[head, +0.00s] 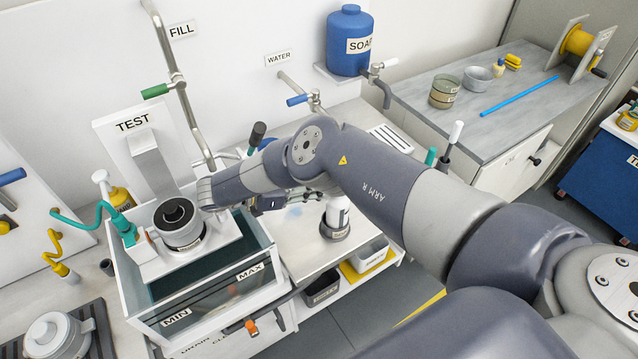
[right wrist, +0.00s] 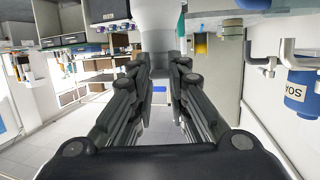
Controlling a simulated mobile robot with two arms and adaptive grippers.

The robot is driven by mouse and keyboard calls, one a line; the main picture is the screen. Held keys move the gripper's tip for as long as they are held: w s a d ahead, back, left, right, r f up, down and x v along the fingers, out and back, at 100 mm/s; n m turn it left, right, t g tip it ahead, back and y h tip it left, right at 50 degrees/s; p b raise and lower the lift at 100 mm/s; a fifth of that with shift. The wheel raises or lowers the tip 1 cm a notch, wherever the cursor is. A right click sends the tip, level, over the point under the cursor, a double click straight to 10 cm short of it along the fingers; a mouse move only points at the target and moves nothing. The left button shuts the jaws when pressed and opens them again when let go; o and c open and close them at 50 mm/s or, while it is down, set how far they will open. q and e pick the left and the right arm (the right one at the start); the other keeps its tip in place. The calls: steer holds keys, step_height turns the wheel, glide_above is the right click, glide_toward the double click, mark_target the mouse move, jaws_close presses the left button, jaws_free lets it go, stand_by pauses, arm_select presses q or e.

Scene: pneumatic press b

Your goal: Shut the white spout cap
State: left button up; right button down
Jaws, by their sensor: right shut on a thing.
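My right gripper (head: 318,194) is shut on a white upright cylinder (head: 337,212) with a dark, labelled base, standing over the white worktop in the middle. In the right wrist view, which is upside down, both fingers (right wrist: 157,74) close around the white cylinder (right wrist: 156,35). My right arm and hand hide its upper part in the head view. I cannot tell a white spout cap on it, or whether one is open or shut. My left gripper is not in view.
The WATER tap (head: 300,99) and FILL pipe (head: 177,85) are behind. A blue SOAP container (head: 349,30) is on the wall. The grey counter (head: 500,90) right has free room.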

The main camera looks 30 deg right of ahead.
steer(key=c, duration=1.5)
jaws_free()
steer(key=shift+f, duration=0.1)
steer(key=shift+v, duration=3.7)
